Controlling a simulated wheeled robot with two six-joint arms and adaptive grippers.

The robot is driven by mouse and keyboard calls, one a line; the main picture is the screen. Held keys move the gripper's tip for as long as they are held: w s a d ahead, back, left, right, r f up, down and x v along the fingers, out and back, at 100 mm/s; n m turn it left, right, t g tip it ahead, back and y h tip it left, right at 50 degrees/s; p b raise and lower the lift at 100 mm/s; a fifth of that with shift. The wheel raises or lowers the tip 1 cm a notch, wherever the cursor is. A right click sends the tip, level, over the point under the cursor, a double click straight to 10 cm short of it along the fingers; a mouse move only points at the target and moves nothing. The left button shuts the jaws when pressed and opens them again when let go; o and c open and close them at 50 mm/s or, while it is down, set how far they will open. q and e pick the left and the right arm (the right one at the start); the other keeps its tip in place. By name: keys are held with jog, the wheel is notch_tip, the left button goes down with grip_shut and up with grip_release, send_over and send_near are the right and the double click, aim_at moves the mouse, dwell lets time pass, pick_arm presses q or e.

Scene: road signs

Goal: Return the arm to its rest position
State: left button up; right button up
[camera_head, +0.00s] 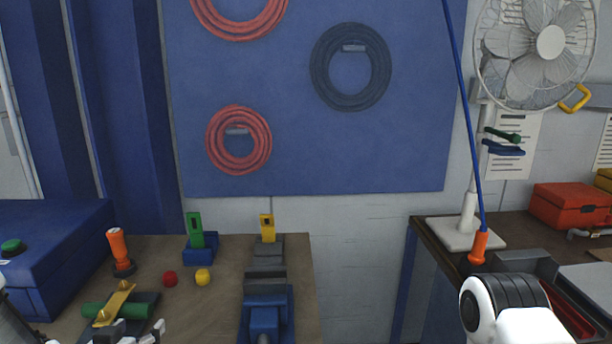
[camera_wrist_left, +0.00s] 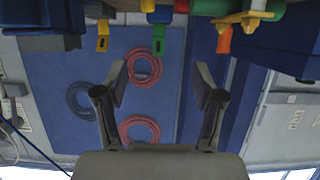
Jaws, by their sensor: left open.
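My left gripper (camera_head: 128,333) shows at the bottom left of the head view, low at the front of the wooden workbench. In the left wrist view my left gripper (camera_wrist_left: 163,88) has its two dark fingers spread wide with nothing between them. The wrist picture is upside down. A green cylinder (camera_head: 100,311) with a yellow piece (camera_head: 115,303) across it lies on a dark base close to the gripper in the head view. I cannot tell whether they touch. A white and black link of my right arm is at the lower right; its gripper is out of view.
An orange-handled tool (camera_head: 118,248), a red piece (camera_head: 170,279), a yellow piece (camera_head: 202,277), a green upright piece (camera_head: 195,230) and a blue vise (camera_head: 265,318) stand on the workbench (camera_head: 220,310). A blue box (camera_head: 50,245) is at left. A fan (camera_head: 535,45) stands on the right bench.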

pick_arm(q)
jog(key=s+d+f+m+g, duration=0.15)
jog(key=s+f, duration=0.25)
jog(key=f, duration=0.4)
jog(key=s+d+f+g+h, duration=0.1)
jog(key=s+f+g, duration=0.2)
jog(key=s+f, duration=0.3)
jog(key=s+d+f+m+g, duration=0.1)
jog(key=s+d+f+g, duration=0.15)
jog(key=f, duration=0.65)
jog(key=s+f+n+g, duration=0.1)
jog(key=s+f+g, duration=0.2)
jog(key=s, duration=0.5)
jog(key=s+d+f+n+g, duration=0.1)
jog(key=s+f+g, duration=0.2)
jog(key=s, duration=0.5)
jog(key=shift+s+f+g, duration=0.15)
jog(key=shift+f+g, duration=0.25)
jog(key=shift+f, duration=0.5)
jog(key=shift+d, duration=0.1)
